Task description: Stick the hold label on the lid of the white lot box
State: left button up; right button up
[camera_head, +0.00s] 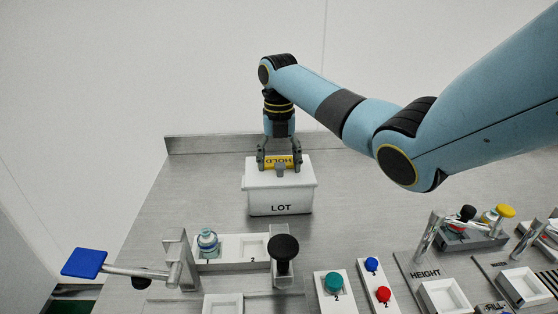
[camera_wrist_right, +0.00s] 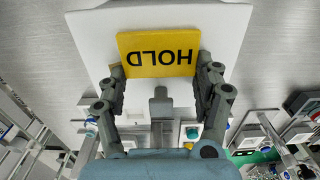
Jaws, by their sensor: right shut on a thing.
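The white lot box (camera_head: 281,201), marked LOT on its front, stands upright on the metal table towards the back. Its white lid shows in the right wrist view (camera_wrist_right: 222,24). The yellow HOLD label (camera_head: 284,160) is between the fingers of my right gripper (camera_head: 279,165), over the lid. In the right wrist view the label (camera_wrist_right: 158,50) reads upside down, and the right gripper (camera_wrist_right: 160,88) is shut on it. I cannot tell whether the label touches the lid. My left gripper is in neither view.
A blue paddle handle (camera_head: 84,263) and a black knob (camera_head: 284,248) stand at the front left, by a white tray holding a small bottle (camera_head: 208,243). Button boxes (camera_head: 334,284) and the HEIGHT fixture (camera_head: 440,294) are front right.

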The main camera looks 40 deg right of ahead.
jog(key=o, duration=0.9)
jog(key=shift+c, duration=0.2)
notch_tip(320, 180, up, 12)
